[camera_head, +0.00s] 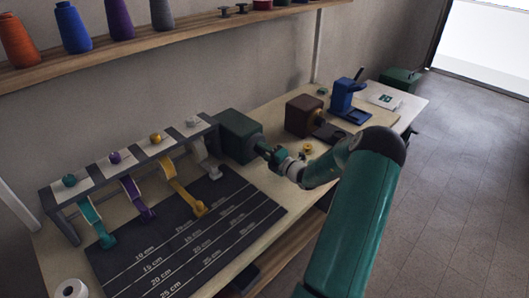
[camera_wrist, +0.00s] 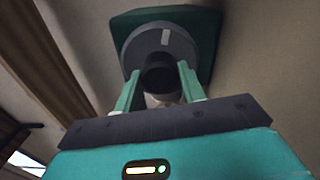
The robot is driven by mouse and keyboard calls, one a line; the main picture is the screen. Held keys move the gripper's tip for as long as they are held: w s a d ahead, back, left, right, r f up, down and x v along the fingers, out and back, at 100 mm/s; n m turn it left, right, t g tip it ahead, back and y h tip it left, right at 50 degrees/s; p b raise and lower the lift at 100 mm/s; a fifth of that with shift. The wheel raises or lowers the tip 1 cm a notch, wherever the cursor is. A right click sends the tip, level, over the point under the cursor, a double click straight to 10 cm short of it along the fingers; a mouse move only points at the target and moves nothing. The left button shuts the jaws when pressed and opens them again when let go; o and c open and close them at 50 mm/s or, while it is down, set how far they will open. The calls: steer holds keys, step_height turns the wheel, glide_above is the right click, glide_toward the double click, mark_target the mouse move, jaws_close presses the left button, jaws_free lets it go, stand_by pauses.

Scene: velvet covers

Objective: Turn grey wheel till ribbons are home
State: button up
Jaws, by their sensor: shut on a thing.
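The grey wheel (camera_wrist: 181,42), with a pale mark near its top, sits on the face of a dark green box (camera_head: 238,137). In the wrist view my gripper (camera_wrist: 160,74) is shut on the wheel's dark knob (camera_wrist: 158,66), a finger at each side. In the head view my gripper (camera_head: 273,157) is at the box's right side and hides most of the wheel. Teal (camera_head: 91,212), purple (camera_head: 133,192), yellow (camera_head: 181,184) and white (camera_head: 204,155) ribbons hang from a rack (camera_head: 148,145).
A brown box (camera_head: 304,115), a blue device (camera_head: 346,98) and a small yellow item (camera_head: 307,149) stand on the table right of the green box. A shelf (camera_head: 150,42) with thread cones runs along the wall. A white roll (camera_head: 71,289) is at lower left.

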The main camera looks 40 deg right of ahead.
steer(key=shift+s+m, duration=0.1)
steer(key=shift+m, duration=0.4)
steer(key=o, duration=1)
steer(key=shift+c, duration=0.2)
steer(key=s, duration=1.3)
steer(key=shift+s, duration=0.4)
steer(key=shift+w, duration=0.1)
